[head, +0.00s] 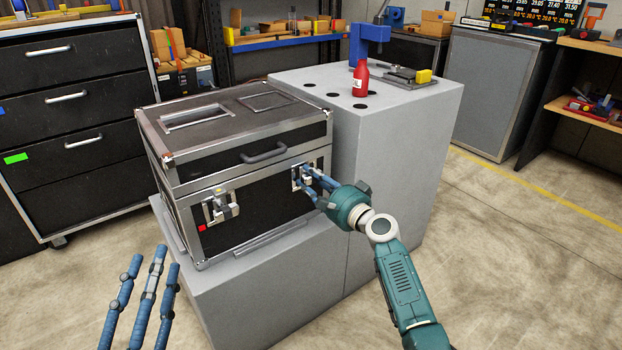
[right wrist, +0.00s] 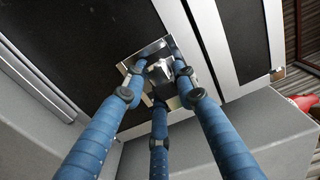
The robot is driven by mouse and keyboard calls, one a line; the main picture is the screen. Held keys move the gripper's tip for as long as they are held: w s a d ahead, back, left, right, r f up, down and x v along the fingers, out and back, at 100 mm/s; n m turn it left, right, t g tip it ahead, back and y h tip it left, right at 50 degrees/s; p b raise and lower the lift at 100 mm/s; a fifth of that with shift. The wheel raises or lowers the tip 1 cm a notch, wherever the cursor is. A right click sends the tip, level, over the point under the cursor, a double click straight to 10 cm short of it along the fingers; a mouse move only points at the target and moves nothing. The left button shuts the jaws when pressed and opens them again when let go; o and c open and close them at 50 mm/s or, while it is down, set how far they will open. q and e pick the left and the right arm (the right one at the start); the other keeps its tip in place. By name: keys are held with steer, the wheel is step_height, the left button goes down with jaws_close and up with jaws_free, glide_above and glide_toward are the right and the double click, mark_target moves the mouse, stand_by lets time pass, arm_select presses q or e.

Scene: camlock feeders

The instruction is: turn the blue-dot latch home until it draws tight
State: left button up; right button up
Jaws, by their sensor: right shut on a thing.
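A black case (head: 250,215) with metal edging stands on a low grey plinth with its lid down. Two metal latches sit on its front. The left latch (head: 221,208) has a small yellow mark above it. My right gripper (head: 305,180) is at the right latch (head: 296,173), its fingers shut on that latch's turning piece. In the right wrist view, the blue fingers close around the metal knob (right wrist: 160,70) on its square plate. I cannot make out a blue dot; the fingers cover part of the plate. My left gripper (head: 145,275) is open and empty, in front of the plinth.
A taller grey block (head: 400,150) adjoins the case's right side, with a red bottle (head: 360,78) and a blue fixture (head: 368,40) on top. A black drawer cabinet (head: 70,110) stands at left. The floor at right is clear.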

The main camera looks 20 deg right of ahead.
steer(key=shift+f, duration=0.1)
steer(key=o, duration=1.2)
steer(key=shift+c, duration=0.2)
steer(key=v, duration=1.2)
